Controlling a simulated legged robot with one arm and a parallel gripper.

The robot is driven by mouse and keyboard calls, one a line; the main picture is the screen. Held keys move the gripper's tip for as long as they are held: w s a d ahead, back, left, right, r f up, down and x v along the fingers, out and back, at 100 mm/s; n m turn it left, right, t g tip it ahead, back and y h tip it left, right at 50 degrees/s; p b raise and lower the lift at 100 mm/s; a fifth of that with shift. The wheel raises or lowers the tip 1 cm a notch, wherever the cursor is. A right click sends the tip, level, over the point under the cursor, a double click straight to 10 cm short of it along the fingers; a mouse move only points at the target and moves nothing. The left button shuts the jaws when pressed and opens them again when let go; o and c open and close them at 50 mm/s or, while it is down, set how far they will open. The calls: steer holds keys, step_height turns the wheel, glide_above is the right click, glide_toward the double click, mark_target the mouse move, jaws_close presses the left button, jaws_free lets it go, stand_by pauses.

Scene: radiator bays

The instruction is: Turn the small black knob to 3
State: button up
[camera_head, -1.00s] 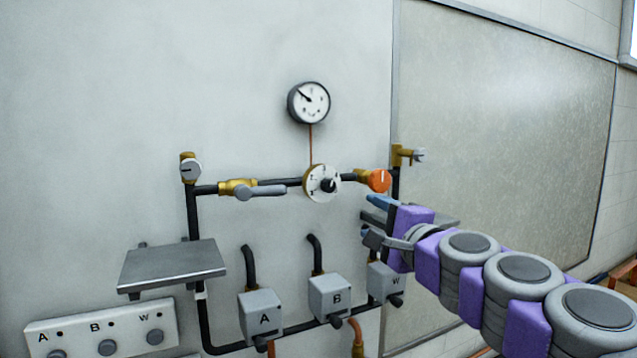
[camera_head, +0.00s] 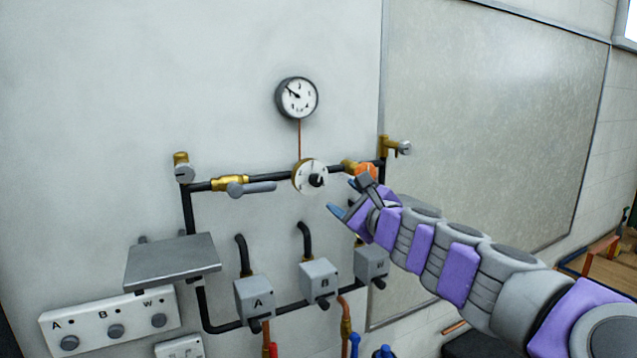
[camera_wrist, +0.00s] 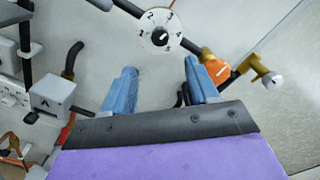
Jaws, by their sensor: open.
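The small black knob (camera_head: 316,181) sits at the centre of a round white dial (camera_head: 303,177) with a brass rim on the black pipe. In the wrist view the knob (camera_wrist: 160,37) carries a pale mark, and the dial shows numbers 1 to 5 around it. I cannot tell exactly which number the mark points to. My gripper (camera_head: 346,198) is open and empty, with blue fingertips, just right of and below the dial. In the wrist view my gripper (camera_wrist: 160,68) has its fingers spread on either side below the knob, apart from it.
An orange knob (camera_head: 367,171) sits close right of the dial, beside my gripper. A brass valve with a grey lever (camera_head: 250,188) is to the left. A gauge (camera_head: 297,97) hangs above. Boxes A (camera_head: 254,298) and B (camera_head: 319,281) and a metal shelf (camera_head: 172,260) are below.

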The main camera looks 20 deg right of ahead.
mark_target(319, 182)
steer(key=w+p, duration=0.1)
steer(key=w, duration=1.1)
steer(key=shift+w+a, duration=0.15)
steer(key=shift+w, duration=0.05)
